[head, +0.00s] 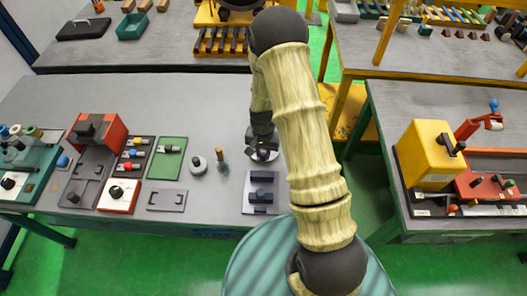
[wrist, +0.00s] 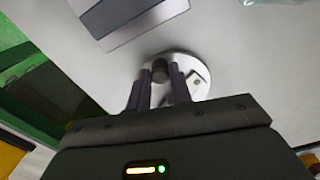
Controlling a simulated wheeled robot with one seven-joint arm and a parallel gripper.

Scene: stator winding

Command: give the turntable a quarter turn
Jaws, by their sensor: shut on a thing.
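The turntable, a pale round disc (wrist: 203,88), lies flat on the grey bench in the wrist view. A short dark upright post (wrist: 160,68) stands at its left part. My gripper (wrist: 159,80) is shut on this post, with one dark finger on each side. The disc carries a small lighter squarish patch right of the fingers. In the head view my gripper (head: 262,153) points down at the bench, and the turntable is mostly hidden beneath it.
A grey plate with black blocks (head: 262,190) lies close in front of the gripper. A grey round piece (head: 198,165) and a small wooden-topped peg (head: 221,160) stand to the left. Further left are a green tray (head: 168,170) and a red machine (head: 100,135). The bench's right edge is close.

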